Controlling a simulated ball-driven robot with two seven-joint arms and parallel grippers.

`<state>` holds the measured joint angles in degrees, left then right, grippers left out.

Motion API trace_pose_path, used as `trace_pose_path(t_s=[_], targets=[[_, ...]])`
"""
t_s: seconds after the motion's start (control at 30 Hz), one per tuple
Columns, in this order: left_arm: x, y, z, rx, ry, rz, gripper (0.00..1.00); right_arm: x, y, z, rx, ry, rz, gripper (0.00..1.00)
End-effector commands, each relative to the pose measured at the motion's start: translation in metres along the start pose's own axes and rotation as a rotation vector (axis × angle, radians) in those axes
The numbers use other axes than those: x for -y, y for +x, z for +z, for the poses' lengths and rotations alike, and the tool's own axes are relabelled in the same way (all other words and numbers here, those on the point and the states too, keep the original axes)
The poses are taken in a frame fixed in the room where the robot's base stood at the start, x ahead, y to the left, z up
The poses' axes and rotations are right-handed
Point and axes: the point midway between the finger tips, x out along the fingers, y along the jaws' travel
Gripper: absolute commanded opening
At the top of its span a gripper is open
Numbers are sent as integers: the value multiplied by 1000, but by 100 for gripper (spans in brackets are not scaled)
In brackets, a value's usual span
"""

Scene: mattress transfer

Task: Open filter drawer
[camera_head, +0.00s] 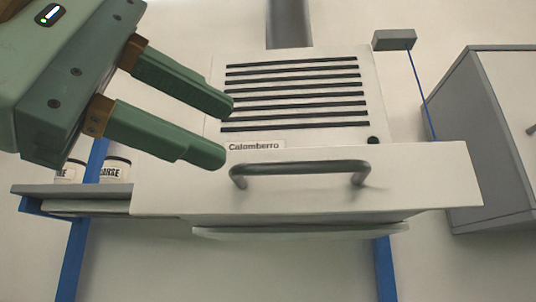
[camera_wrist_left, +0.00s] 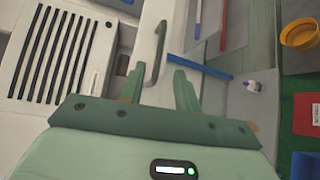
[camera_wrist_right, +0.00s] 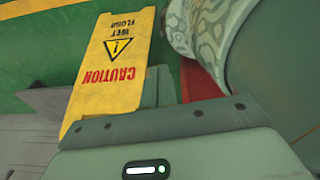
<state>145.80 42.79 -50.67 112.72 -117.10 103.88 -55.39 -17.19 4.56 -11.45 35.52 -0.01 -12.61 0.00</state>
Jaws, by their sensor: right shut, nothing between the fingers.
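The pale drawer front (camera_head: 420,185) with its dark bar handle (camera_head: 300,168) sits below the vented panel of a white unit labelled Calomberro (camera_head: 350,132). I cannot tell how far out the drawer is. My left gripper (camera_head: 222,130) is open and empty, with its fingertips up and to the left of the handle in the head view. In the left wrist view the handle (camera_wrist_left: 155,55) shows beyond the open fingers (camera_wrist_left: 158,83), apart from them. My right gripper (camera_wrist_right: 158,84) shows in the right wrist view, shut and empty, away from the drawer.
A grey cabinet (camera_head: 487,135) stands right of the unit. Labelled jars (camera_head: 115,169) stand on a side shelf at left. A yellow caution sign (camera_wrist_right: 112,72) and a patterned rounded object (camera_wrist_right: 230,40) are near my right gripper. A yellow cup (camera_wrist_left: 300,33) shows in the left wrist view.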

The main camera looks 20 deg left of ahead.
Motion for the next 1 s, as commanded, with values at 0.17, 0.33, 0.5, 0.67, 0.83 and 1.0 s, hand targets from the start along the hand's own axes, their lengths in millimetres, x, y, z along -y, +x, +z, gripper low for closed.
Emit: trace_pose_path(t_s=[0.17,0.33,0.5,0.67,0.83,1.0], targets=[[-1,-38,0,-1,-1,2,33,0,-1,0,-1,0,0,0],[0,-56,0,0,0,0,33,0,-2,-1,-1,0,0,0],[0,-59,0,0,0,-1,33,0,-2,-1,-1,0,0,0],[0,-58,0,0,0,-1,33,0,-2,-1,-1,0,0,0],[0,-58,0,0,0,-1,33,0,-2,-1,-1,0,0,0],[0,-56,0,3,0,-4,33,0,-2,-1,-1,0,0,0]])
